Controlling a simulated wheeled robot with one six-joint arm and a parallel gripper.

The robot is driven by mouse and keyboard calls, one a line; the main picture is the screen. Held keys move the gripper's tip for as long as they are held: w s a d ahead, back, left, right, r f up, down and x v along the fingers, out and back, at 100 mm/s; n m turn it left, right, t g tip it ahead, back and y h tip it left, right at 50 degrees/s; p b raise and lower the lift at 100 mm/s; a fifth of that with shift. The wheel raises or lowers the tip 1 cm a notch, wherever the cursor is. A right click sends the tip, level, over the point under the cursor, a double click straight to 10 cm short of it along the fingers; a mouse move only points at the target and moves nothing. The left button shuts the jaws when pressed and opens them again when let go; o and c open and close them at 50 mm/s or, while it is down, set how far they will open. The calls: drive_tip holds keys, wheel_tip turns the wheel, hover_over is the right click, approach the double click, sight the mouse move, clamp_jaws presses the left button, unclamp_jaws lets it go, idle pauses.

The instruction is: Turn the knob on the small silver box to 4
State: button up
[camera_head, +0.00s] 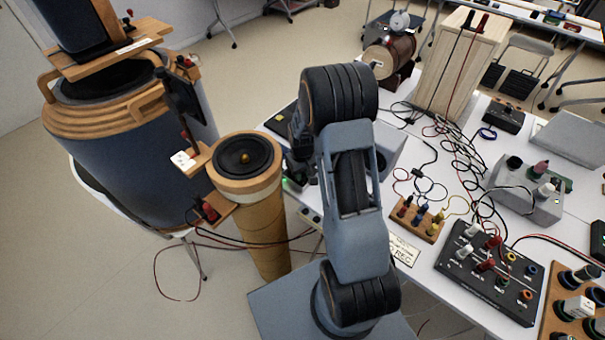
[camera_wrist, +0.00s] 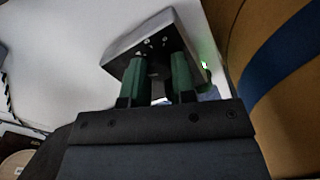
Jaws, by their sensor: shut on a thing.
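The small silver box (camera_wrist: 143,34) shows in the wrist view, tilted in the picture, with small white marks on its face. My gripper (camera_wrist: 157,62) has its two green fingers on either side of the dark knob (camera_wrist: 157,73) on that face and is shut on it. The fingers hide much of the knob, and I cannot read its setting. In the head view my gripper (camera_head: 298,170) is low behind my arm, at the left edge of the white table. The box is mostly hidden there.
A cardboard-coloured tube with a speaker (camera_head: 245,156) stands close left of my gripper. A large blue drum (camera_head: 130,150) is further left. Cables (camera_head: 455,150), a black terminal box (camera_head: 487,272) and a wooden terminal block (camera_head: 417,219) crowd the table at right.

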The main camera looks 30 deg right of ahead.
drive_tip(key=o, duration=0.9)
wheel_tip(320, 180, up, 14)
drive_tip(key=shift+f, duration=0.1)
idle(0.3)
